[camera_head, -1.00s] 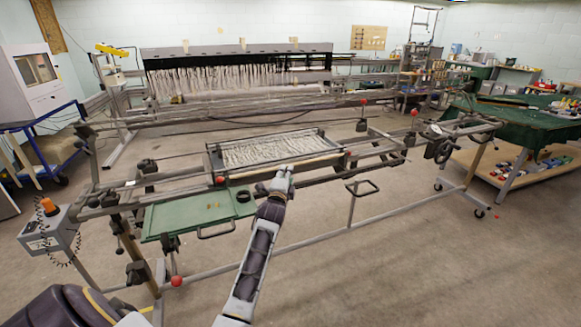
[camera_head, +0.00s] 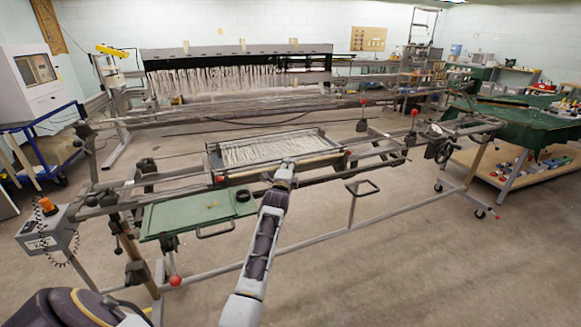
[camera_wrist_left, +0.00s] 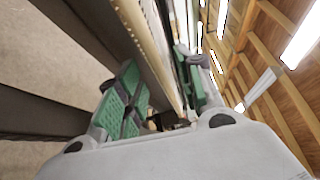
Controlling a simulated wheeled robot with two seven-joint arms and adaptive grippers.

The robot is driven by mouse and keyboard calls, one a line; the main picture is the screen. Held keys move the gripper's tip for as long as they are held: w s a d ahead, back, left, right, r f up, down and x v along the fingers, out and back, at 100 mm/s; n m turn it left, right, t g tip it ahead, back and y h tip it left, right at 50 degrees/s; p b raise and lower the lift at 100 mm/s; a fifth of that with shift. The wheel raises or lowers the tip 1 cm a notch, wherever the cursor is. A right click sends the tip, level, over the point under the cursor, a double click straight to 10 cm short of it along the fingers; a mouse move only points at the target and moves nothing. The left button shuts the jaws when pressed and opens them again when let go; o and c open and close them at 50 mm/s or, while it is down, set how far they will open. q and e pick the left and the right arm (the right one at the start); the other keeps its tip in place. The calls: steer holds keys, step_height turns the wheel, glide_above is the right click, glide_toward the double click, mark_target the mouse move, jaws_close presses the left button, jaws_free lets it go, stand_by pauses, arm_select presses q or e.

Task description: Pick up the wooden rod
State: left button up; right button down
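My left gripper (camera_head: 286,170) is at the front edge of the warp frame (camera_head: 212,158), near its right half. A pale tan wooden bar, seemingly the rod (camera_head: 316,161), runs along this front edge; the gripper hides part of it. In the left wrist view, the two green-padded fingers (camera_wrist_left: 160,88) stand apart. The pale wooden rod (camera_wrist_left: 152,42) runs lengthwise between them, beside a dark rail. A gap shows between the left pad and the rod; contact at the right finger is unclear. My right gripper is not in view.
A green tray (camera_head: 170,218) with a dark ring (camera_head: 243,195) sits left of the gripper. Long metal rails of the loom stand cross the scene. Red knobs (camera_head: 348,152) stick up nearby. Open floor lies in front at the right.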

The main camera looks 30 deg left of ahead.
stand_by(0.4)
arm_select(q)
jaws_close()
